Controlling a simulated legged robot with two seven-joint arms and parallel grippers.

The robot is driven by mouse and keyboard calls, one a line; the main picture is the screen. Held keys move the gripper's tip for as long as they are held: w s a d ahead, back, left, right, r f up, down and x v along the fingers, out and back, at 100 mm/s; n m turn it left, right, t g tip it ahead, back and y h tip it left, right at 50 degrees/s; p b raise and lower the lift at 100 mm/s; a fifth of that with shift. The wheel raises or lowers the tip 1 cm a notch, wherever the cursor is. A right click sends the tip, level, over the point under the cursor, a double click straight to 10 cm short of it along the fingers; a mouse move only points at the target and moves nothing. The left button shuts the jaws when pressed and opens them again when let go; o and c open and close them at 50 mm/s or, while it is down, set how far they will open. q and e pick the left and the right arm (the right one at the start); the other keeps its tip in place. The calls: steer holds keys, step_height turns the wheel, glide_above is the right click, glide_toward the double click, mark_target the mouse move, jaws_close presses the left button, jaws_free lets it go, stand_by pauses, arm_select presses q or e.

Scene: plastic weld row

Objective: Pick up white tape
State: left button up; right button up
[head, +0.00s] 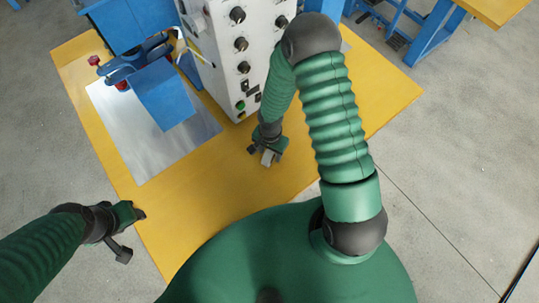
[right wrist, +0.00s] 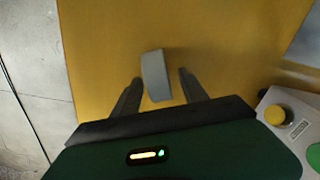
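The white tape (right wrist: 155,78) looks like a light grey-white roll standing on its edge on the yellow table (right wrist: 225,40). In the right wrist view it lies between the two dark fingers of my right gripper (right wrist: 160,76), with gaps visible on both sides. In the head view the tape (head: 268,158) is a small pale piece at the tip of my right gripper (head: 264,154), partly hidden by it. My left gripper (head: 132,235) is open and empty by the table's left edge, away from the tape.
A white control box with black knobs (head: 241,67) stands just behind the right gripper. A blue machine (head: 160,92) sits on a metal plate (head: 150,155) at left. The table front is clear.

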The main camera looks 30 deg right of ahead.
steer(key=shift+s+a+r, duration=0.1)
steer(key=shift+a, duration=0.15)
steer(key=c, duration=0.7)
steer(key=shift+d, duration=0.15)
jaws_close()
